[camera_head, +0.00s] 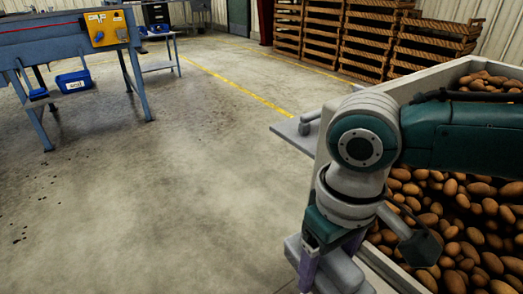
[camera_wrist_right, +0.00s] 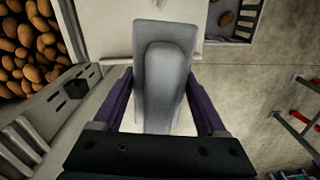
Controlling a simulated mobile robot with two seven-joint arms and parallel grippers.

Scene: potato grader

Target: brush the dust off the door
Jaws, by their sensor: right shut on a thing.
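My right gripper (camera_head: 328,262) is at the lower right of the head view, beside the potato-filled bin. Its purple fingers are shut on a grey brush-like thing (camera_head: 343,271). In the right wrist view this grey thing (camera_wrist_right: 165,85) lies between the two fingers, with a rounded raised part on a flat, longer piece. Its underside is hidden, so I cannot see bristles. A dark green door-like panel (camera_head: 238,17) stands far off at the back wall. I cannot tell whether it is the task's door, and no dust shows on it. My left gripper is not in view.
A light-walled bin (camera_head: 437,77) full of potatoes (camera_head: 492,215) fills the right side. Stacked wooden crates (camera_head: 322,35) stand behind it. A blue-grey machine (camera_head: 50,43) with a yellow control box (camera_head: 106,29) is at the left. The middle floor is clear.

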